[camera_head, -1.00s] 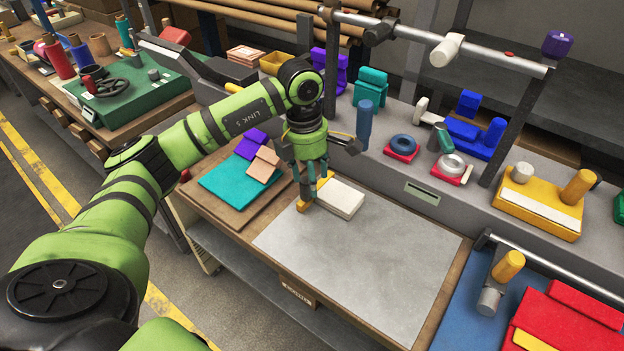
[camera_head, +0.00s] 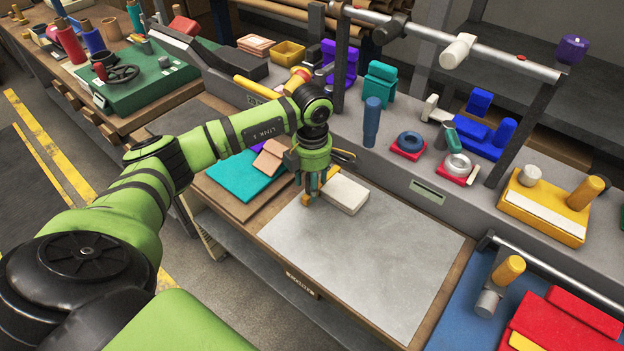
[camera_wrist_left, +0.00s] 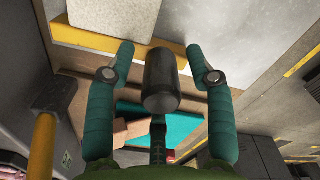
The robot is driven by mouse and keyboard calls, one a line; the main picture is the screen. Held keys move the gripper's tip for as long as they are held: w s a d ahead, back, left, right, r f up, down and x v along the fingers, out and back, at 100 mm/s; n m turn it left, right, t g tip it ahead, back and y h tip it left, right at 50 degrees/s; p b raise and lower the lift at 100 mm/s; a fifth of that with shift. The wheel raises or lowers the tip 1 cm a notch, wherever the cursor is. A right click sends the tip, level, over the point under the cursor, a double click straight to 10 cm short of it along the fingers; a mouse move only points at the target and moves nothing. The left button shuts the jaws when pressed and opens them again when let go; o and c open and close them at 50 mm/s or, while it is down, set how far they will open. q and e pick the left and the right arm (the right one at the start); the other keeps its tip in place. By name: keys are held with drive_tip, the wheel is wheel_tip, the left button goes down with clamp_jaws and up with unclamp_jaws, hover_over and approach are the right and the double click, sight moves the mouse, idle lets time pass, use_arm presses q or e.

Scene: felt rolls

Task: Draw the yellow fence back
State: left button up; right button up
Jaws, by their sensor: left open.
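The yellow fence (camera_head: 305,202) is a low bar at the left edge of the grey sheet (camera_head: 360,265), mostly hidden behind my left gripper (camera_head: 311,190) in the head view. In the left wrist view the fence (camera_wrist_left: 75,35) runs across the top, beside a pale block (camera_wrist_left: 105,18). My left gripper (camera_wrist_left: 160,58) is open, its teal fingers spread to either side of a dark cylinder (camera_wrist_left: 161,82). I cannot tell whether the cylinder is joined to the fence or touches a finger. The pale block (camera_head: 345,194) lies right of the fence. My right gripper is not in view.
A teal felt sheet (camera_head: 243,178) and a tan block (camera_head: 268,160) lie left of the fence. Behind stands a grey ledge with a blue post (camera_head: 372,122) and a red pad (camera_head: 408,148). The grey sheet's front is clear.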

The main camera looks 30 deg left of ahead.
use_arm(q)
clamp_jaws()
drive_tip(key=a+b, duration=0.2)
drive_tip(key=a, duration=0.2)
drive_tip(key=shift+w+a, duration=0.15)
drive_tip(key=shift+a, duration=0.2)
unclamp_jaws()
